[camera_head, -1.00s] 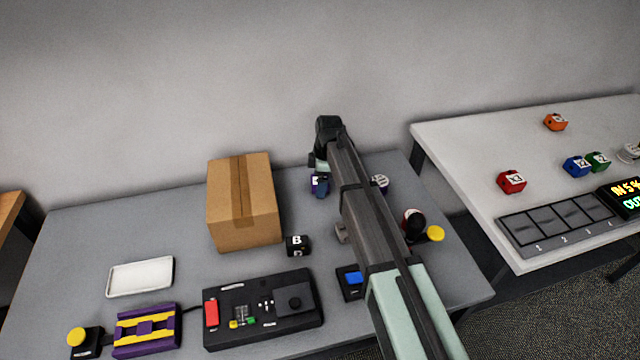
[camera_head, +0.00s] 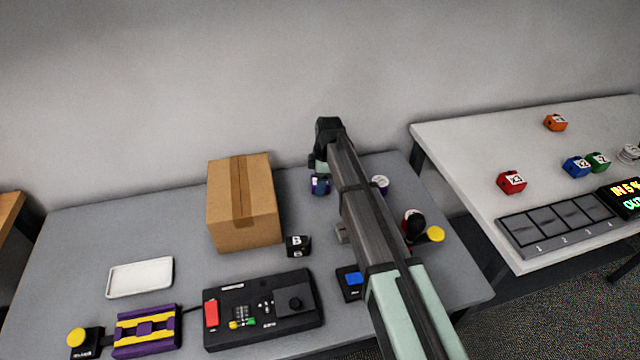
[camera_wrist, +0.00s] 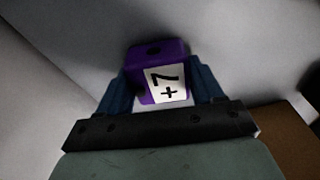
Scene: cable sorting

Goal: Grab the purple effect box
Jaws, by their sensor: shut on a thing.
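The purple effect box (camera_wrist: 147,62) shows in the wrist view, with a white label reading "+7" on it. My gripper (camera_wrist: 160,88) is shut on it, with one blue finger on each side. In the head view my gripper (camera_head: 320,185) is at the back of the grey table, right of the cardboard box, with a little of the purple box (camera_head: 316,185) showing between its fingers. My arm hides part of the table there. I cannot tell whether the box is touching the table.
A control panel (camera_head: 262,312), white tray (camera_head: 141,277) and purple-yellow device (camera_head: 147,331) lie in front. A white table (camera_head: 470,150) at right holds several coloured boxes.

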